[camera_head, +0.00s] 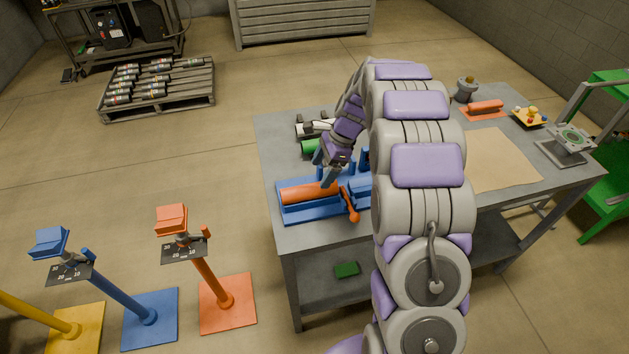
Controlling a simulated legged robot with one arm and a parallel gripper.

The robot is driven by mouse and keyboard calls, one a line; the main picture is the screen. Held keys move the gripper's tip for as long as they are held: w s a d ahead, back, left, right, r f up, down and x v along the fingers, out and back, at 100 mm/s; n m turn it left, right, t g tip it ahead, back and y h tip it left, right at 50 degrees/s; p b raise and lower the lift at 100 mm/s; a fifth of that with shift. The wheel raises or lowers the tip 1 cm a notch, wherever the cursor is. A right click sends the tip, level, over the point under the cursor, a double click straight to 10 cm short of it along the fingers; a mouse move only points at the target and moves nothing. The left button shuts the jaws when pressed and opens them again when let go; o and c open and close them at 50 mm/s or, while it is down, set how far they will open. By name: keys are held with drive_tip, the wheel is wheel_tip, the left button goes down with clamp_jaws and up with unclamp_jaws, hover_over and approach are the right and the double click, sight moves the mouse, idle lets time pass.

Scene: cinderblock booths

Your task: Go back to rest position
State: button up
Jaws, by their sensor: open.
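My arm reaches up from the lower right of the view and bends over the grey table (290,240). My gripper (328,178) points down over the table's left part and is open. It is just above or beside an orange cylinder (308,193) lying in a blue holder (300,212). I cannot tell whether the fingers touch it. An orange handle (350,206) sits at the cylinder's right end. My arm hides the middle of the table and part of the blue holder.
Orange (205,270), blue (110,290) and yellow stands rise from the floor at left. A pallet of bottles (160,85) lies behind. The table's right holds a tan sheet (495,160) and a metal stand (568,145). A green frame (606,200) stands at right. Floor between pallet and table is clear.

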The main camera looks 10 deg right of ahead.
drive_tip(key=p+v, duration=0.1)
drive_tip(key=v, duration=0.8)
drive_tip(key=shift+w, duration=0.15)
drive_tip(key=shift+a, duration=0.1)
drive_tip(key=s+a+r+n+h, duration=0.1)
drive_tip(key=s+a+r+n, duration=0.15)
drive_tip(key=s, duration=0.35)
drive_tip(key=s+a+r+n+g, duration=0.1)
drive_tip(key=s+a+r+n, duration=0.15)
drive_tip(key=s, duration=0.35)
drive_tip(key=s+a+r+n+h, duration=0.1)
drive_tip(key=s+a+r+n, duration=0.15)
drive_tip(key=s, duration=0.45)
drive_tip(key=s+f+n+h, duration=0.2)
drive_tip(key=s+n, duration=0.8)
drive_tip(key=s, duration=1.3)
drive_tip(key=shift+f+g, duration=0.4)
drive_tip(key=shift+f, duration=0.05)
